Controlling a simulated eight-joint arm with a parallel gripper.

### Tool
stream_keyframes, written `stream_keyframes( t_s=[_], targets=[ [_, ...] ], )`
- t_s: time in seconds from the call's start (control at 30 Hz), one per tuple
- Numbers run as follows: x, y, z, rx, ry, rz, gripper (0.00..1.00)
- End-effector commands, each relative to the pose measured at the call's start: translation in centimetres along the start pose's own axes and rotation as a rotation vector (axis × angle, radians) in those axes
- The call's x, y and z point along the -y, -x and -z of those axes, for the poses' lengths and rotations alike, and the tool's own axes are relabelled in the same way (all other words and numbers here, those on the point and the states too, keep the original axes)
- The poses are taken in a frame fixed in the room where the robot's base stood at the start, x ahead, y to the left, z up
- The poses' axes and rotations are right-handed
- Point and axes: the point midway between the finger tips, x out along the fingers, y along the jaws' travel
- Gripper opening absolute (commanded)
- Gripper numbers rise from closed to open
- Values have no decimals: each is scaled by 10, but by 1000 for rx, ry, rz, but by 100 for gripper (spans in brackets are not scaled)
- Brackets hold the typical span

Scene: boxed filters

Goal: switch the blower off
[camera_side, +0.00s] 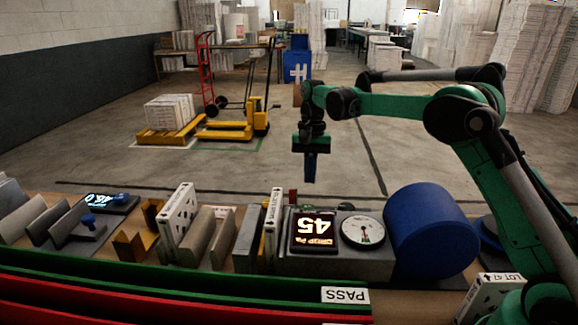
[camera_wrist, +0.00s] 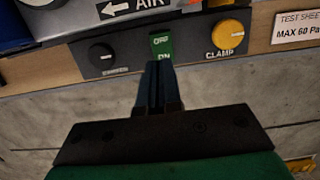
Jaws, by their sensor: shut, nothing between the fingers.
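A green rocker switch (camera_wrist: 161,44) sits on the dark control panel (camera_wrist: 125,62) in the wrist view. Its upper end reads like OFF and its lower end ON; I cannot tell which end is pressed in. My gripper (camera_wrist: 158,68) is shut and empty, its tips over the lower edge of the switch in the picture; contact cannot be told. In the side view my gripper (camera_side: 310,181) points down, above and beyond the grey test unit (camera_side: 333,266). The unit has a lit display (camera_side: 314,231) reading 45 and a blue drum (camera_side: 430,232) beside it. The switch is hidden there.
A yellow CLAMP knob (camera_wrist: 230,37) is right of the switch and a black knob (camera_wrist: 101,54) left. A sheet reading MAX 60 Pa (camera_wrist: 299,28) is far right. Filters and blocks (camera_side: 178,221) crowd the bench left of the unit. Open floor lies behind.

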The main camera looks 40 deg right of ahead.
Motion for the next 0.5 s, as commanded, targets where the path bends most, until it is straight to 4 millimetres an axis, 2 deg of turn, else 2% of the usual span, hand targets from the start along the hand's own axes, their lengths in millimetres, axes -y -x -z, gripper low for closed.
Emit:
stream_keyframes(
  t_s=[0.1,0.23,0.5],
  targets=[
    [0,-24,0,0,1,0,0],
    [0,-46,0,0,1,0,0],
    [0,-67,0,0,0,0,0]
  ],
)
